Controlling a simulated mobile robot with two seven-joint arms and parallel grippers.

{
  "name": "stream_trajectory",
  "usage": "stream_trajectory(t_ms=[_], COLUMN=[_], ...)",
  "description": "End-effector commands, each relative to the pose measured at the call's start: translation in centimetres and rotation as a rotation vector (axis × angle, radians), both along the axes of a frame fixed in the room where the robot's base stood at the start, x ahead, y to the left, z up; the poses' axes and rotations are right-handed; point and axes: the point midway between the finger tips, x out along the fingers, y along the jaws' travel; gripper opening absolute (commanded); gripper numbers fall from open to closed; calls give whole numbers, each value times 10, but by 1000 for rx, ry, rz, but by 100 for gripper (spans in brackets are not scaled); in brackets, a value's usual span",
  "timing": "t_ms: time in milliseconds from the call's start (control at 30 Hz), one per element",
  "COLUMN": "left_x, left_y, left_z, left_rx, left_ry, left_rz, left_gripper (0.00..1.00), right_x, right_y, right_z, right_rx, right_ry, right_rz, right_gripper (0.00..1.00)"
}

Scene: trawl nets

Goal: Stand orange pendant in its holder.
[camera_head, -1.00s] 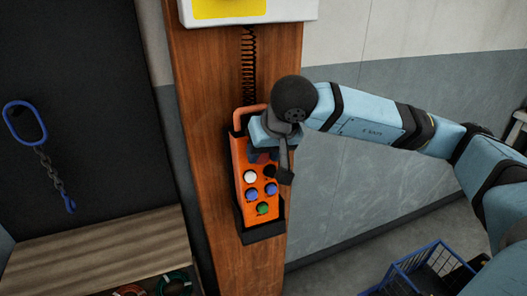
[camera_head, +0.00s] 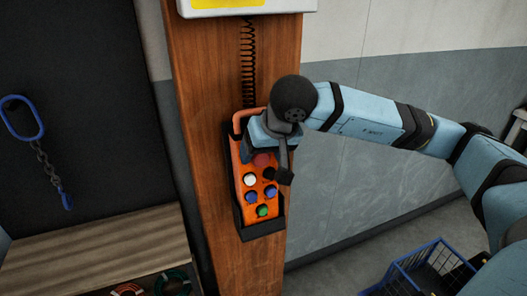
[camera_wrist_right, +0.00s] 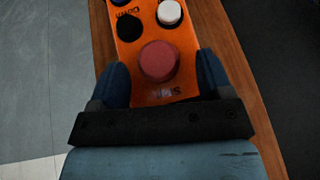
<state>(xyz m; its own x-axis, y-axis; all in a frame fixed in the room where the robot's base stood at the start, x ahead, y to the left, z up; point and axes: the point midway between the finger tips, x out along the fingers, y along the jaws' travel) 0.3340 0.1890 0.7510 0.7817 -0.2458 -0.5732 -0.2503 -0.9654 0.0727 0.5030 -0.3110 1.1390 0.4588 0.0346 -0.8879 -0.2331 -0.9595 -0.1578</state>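The orange pendant (camera_head: 249,196) is upright in its black holder (camera_head: 263,230) on the wooden post, with its buttons facing out. Its lower end is inside the holder's rim. My right gripper (camera_head: 264,146) is at the pendant's upper part, by the red button. In the right wrist view, the fingers (camera_wrist_right: 162,80) stand apart on either side of the pendant (camera_wrist_right: 150,35), with the red button (camera_wrist_right: 159,61) between them. They look open, though any light contact at the edges is hard to judge. My left gripper is not in view.
The wooden post (camera_head: 190,60) carries a white box (camera_head: 295,5) above, with a coiled black cable (camera_head: 248,70) hanging down. A blue ring and chain (camera_head: 22,117) hang at the left. A blue wire basket (camera_head: 415,270) stands at lower right.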

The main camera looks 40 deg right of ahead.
Motion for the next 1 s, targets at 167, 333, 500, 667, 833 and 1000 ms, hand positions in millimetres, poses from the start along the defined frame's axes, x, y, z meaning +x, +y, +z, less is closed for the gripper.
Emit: stream_trajectory(t_ms=[167,333,500,667,833,1000], left_x=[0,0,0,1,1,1], left_y=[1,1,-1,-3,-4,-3], left_z=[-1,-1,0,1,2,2], left_rx=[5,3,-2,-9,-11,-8], left_ry=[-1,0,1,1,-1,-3], left_rz=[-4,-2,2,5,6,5], left_gripper=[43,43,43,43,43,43], right_x=[-1,-10,-27,-44,-57,-63], right_y=[0,-1,-2,-3,-4,-5], right_z=[1,20,54,86,111,121], right_rx=[0,-1,0,0,-1,0], right_ry=[3,-2,-5,-3,-3,-1], right_rz=[0,1,0,0,0,0], right_gripper=[72,72,72,72,72,72])
